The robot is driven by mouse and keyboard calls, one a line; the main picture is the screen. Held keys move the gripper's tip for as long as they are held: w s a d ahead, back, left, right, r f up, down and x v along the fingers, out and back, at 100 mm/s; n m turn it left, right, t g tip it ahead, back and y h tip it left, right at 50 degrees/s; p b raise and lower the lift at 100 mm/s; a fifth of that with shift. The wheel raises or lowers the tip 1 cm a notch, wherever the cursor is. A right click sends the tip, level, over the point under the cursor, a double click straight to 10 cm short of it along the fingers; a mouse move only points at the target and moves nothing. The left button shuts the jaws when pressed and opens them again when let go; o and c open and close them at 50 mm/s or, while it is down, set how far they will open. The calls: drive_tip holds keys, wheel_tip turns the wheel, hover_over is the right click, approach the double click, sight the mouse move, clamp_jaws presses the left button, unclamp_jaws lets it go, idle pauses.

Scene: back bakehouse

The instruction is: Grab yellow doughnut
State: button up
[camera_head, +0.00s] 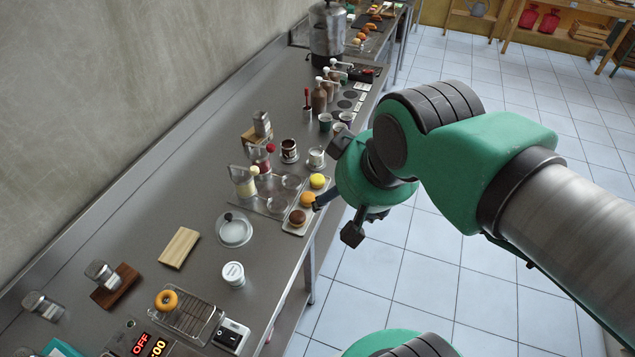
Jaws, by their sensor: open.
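A yellow round pastry (317,181) lies at the far end of a narrow tray (289,229) near the counter's front edge; no hole shows in it. An orange one (307,199) and a brown one (297,217) lie in line with it on the same tray. A golden-orange ring doughnut (166,300) sits on a wire rack (205,322) at the lower left. My gripper (338,215) is open at the counter's front edge, just right of the tray. One dark finger appears close to the orange pastry; contact cannot be told. Nothing shows held.
Clear cups, a jar with a yellow filling (243,183) and a white cup (316,157) stand around the tray. Bare counter lies along the wall; open floor is right.

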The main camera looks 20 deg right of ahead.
drive_tip(key=w+d+m+g, duration=0.1)
drive_tip(key=w+d, duration=0.1)
drive_tip(key=w, duration=1)
drive_tip(key=w+d+f+m+g+p, duration=0.1)
drive_tip(key=w+d+f, duration=0.3)
drive_tip(key=w+f, duration=0.7)
drive_tip(key=w+d+f+m+g+p, duration=0.1)
drive_tip(key=w+d+f, duration=0.3)
drive_tip(key=w+f, duration=0.7)
drive_tip(key=shift+w+d+f+m+g+h, duration=0.15)
drive_tip(key=shift+w+d+m+g+h, duration=0.15)
drive_tip(key=shift+w+m+g, duration=0.45)
drive_tip(key=shift+f, duration=0.15)
hover_over(317, 178)
drive_tip(key=s, duration=0.1)
wheel_tip(317, 178, down, 8)
drive_tip(key=shift+s+r, duration=0.1)
drive_tip(key=shift+s, duration=0.05)
drive_tip(key=shift+f, duration=0.25)
drive_tip(key=shift+f+b, duration=0.1)
drive_tip(key=shift+b, duration=0.2)
drive_tip(key=shift+w+f+b, duration=0.2)
drive_tip(key=shift+w+f, duration=0.05)
drive_tip(key=shift+f, duration=1)
drive_tip(key=shift+w+f+b, duration=0.2)
drive_tip(key=shift+f, duration=1.05)
